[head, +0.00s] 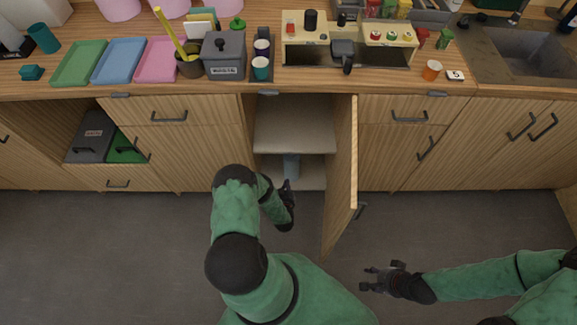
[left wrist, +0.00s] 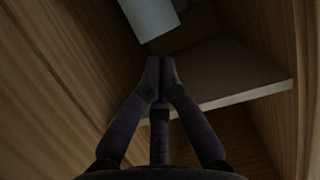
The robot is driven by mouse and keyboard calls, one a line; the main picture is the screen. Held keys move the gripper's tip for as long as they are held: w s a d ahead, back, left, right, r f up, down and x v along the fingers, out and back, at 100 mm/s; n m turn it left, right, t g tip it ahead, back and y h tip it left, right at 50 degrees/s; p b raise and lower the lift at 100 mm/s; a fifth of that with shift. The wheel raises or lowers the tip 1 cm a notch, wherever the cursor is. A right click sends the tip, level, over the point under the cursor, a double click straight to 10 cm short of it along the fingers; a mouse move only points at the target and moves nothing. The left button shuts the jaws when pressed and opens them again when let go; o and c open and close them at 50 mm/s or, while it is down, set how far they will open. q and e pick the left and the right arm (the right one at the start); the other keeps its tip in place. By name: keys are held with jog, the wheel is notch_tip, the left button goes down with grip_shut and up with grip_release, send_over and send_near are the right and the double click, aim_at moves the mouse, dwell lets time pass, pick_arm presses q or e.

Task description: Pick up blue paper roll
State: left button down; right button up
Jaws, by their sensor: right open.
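The blue paper roll (head: 291,166) stands in the open cupboard, on its lower board. It also shows in the left wrist view as a pale blue-grey shape (left wrist: 150,18) at the top edge, partly cut off. My left gripper (head: 286,187) is in front of the cupboard opening, just short of the roll in the picture. In the left wrist view its fingertips (left wrist: 160,62) are together with nothing between them, and the roll lies beyond them. My right gripper (head: 370,278) is open and empty over the floor at the lower right.
The cupboard door (head: 342,180) stands open to the right of the opening. A shelf (head: 294,125) crosses the cupboard above the roll. The counter (head: 190,85) above holds trays, a grey box (head: 224,55) and cups. The floor between my grippers is clear.

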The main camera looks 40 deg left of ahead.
aim_at(288, 160)
pick_arm(q)
jog(key=w+a+b, duration=0.2)
jog(key=w, duration=0.1)
jog(key=w+a+b, duration=0.1)
jog(key=w+a, duration=0.2)
jog(key=w, duration=0.1)
jog(key=w+a+b, duration=0.2)
jog(key=w+a, duration=0.1)
jog(key=w, duration=0.1)
jog(key=shift+w+a+b, duration=0.1)
jog(key=shift+a+b, duration=0.1)
jog(key=shift+b, duration=0.1)
jog(key=shift+f+b, duration=0.35)
jog(key=shift+f, duration=0.2)
